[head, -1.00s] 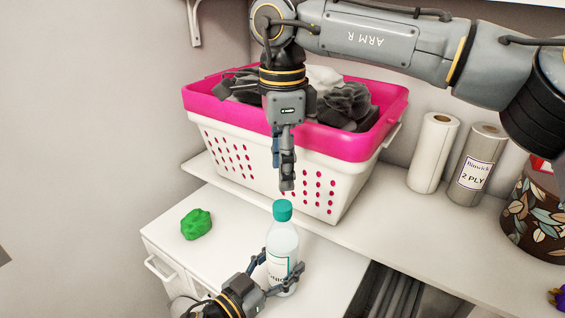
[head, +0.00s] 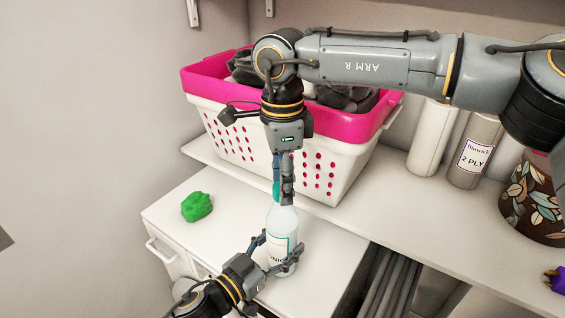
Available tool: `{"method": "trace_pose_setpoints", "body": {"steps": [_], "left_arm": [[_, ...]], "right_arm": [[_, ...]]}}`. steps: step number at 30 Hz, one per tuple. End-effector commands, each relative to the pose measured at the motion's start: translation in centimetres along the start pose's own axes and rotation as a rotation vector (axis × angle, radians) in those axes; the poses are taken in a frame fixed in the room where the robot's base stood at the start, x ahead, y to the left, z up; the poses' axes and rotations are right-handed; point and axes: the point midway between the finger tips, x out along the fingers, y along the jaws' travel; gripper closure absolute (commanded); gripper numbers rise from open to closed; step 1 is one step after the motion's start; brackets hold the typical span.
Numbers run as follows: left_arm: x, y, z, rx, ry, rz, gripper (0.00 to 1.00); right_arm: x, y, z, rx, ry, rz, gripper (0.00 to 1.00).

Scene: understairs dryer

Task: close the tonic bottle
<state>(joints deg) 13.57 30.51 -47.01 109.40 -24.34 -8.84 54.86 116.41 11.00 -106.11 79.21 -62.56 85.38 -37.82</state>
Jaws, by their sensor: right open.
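The tonic bottle (head: 283,222) is a clear bottle with a white label. It stands upright on the white cabinet top. Its teal cap (head: 276,190) is at the bottle's top, mostly hidden by my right gripper. My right gripper (head: 283,195) points straight down over the cap, its open fingers at cap height. Whether they touch the cap is not clear. My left gripper (head: 274,256) comes in low from the front left, with one finger on each side of the bottle's lower body, and appears closed on it.
A white laundry basket (head: 330,170) with a pink rim and dark clothes stands on the shelf behind. A green lump (head: 196,206) lies left of the bottle. Paper rolls (head: 432,138) and a leaf-patterned container (head: 530,205) stand at right. The cabinet top between lump and bottle is clear.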

Motion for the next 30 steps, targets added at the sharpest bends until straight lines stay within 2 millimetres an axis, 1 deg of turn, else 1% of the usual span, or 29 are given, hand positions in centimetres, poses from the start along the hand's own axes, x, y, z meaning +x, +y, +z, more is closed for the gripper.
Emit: {"method": "trace_pose_setpoints", "body": {"steps": [3, 11, 14, 15, 17, 18, 19, 23, 26, 29, 30], "left_arm": [[0.00, -0.05, 0.01, 0.000, -0.001, -0.001, 1.00], [0.00, -0.05, 0.02, 0.000, -0.001, -0.001, 1.00], [0.00, -0.05, 0.02, 0.000, -0.001, -0.001, 1.00], [0.00, -0.05, 0.02, 0.000, -0.001, -0.001, 1.00], [0.00, -0.05, 0.02, 0.000, -0.001, -0.001, 1.00], [0.00, -0.05, 0.02, 0.000, -0.001, -0.001, 1.00], [0.00, -0.04, 0.02, 0.000, 0.000, -0.001, 1.00], [0.00, -0.04, 0.02, 0.000, -0.001, -0.001, 1.00], [0.00, -0.04, 0.02, 0.000, 0.000, -0.001, 1.00], [0.00, -0.03, 0.02, 0.000, 0.000, -0.001, 1.00], [0.00, -0.03, 0.02, 0.000, 0.000, -0.001, 1.00]], "right_arm": [[0.51, -0.01, 0.00, 0.000, -0.001, -0.001, 0.48], [0.59, -0.01, 0.00, 0.000, -0.001, -0.001, 0.48], [0.57, -0.01, 0.00, 0.000, -0.001, -0.001, 0.67], [0.57, 0.00, 0.00, 0.000, -0.001, -0.001, 0.75], [0.57, 0.00, 0.00, 0.000, -0.001, -0.001, 0.87], [0.56, -0.01, 0.00, 0.000, -0.001, -0.001, 0.95], [0.56, -0.01, 0.00, 0.000, -0.001, -0.001, 1.00], [0.56, -0.01, 0.00, 0.002, -0.001, -0.001, 1.00], [0.57, -0.01, 0.00, 0.050, -0.001, -0.001, 1.00], [0.59, 0.01, -0.01, 0.189, 0.000, 0.000, 1.00], [0.60, 0.02, 0.00, 0.264, -0.001, 0.001, 1.00]]}}
